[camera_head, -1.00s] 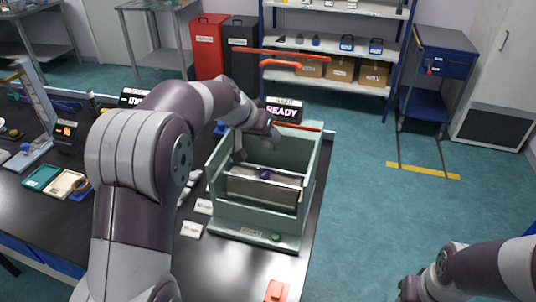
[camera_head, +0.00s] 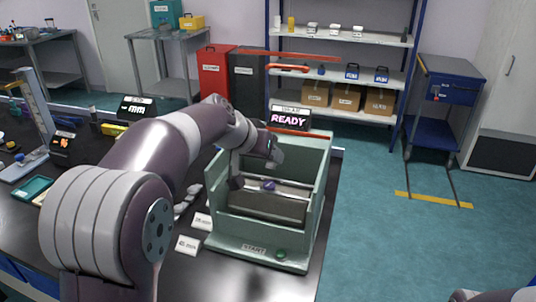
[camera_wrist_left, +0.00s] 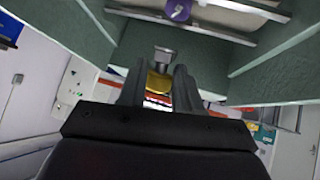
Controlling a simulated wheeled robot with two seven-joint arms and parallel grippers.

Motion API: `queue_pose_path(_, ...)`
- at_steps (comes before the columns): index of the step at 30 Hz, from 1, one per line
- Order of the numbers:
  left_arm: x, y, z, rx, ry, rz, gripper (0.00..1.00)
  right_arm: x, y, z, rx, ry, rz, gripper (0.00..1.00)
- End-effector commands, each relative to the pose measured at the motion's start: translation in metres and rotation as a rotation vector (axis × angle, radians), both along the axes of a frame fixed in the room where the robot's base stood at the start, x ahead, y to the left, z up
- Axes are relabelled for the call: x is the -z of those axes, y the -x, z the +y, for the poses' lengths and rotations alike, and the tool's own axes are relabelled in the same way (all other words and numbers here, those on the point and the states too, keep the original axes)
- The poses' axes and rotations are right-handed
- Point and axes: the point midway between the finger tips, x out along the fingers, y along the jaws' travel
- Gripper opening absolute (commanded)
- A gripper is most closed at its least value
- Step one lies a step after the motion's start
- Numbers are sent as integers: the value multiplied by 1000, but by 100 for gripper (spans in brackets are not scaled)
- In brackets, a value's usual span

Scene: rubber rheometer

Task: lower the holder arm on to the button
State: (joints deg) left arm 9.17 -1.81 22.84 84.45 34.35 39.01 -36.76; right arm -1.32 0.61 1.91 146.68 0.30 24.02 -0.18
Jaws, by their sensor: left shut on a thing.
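The test machine (camera_head: 254,249) is a pale green open box on the dark bench. A small purple button (camera_head: 269,186) shows on the grey metal part inside it. It also shows at the top of the left wrist view (camera_wrist_left: 177,10). My left gripper (camera_wrist_left: 160,90) is inside the machine, shut on a yellow piece (camera_wrist_left: 160,81) with a silver end (camera_wrist_left: 163,55). The piece looks like part of the holder arm; the rest is hidden. The silver end appears apart from the button. My right gripper is out of view; only part of that arm shows.
A display (camera_head: 289,118) behind the machine reads READY. A green button (camera_head: 281,253) is on its front base. White cards (camera_head: 188,244) lie left of it. Green walls stand close around my left gripper. Open floor is to the right.

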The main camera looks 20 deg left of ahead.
Motion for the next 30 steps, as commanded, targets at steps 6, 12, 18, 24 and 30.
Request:
queue_pose_path(6, 6, 1, -1, 2, 3, 16, 50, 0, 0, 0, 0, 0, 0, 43)
queue_pose_path(12, 4, 1, 0, 1, 1, 9, 58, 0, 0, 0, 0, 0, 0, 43)
queue_pose_path(18, -5, 6, 2, 0, 1, 2, 58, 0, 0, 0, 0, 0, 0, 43)
queue_pose_path(24, -40, 38, 15, -2, 0, 2, 58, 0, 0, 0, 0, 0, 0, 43)
queue_pose_path(30, -75, 70, 28, -2, 1, 7, 58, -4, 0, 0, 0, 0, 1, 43)
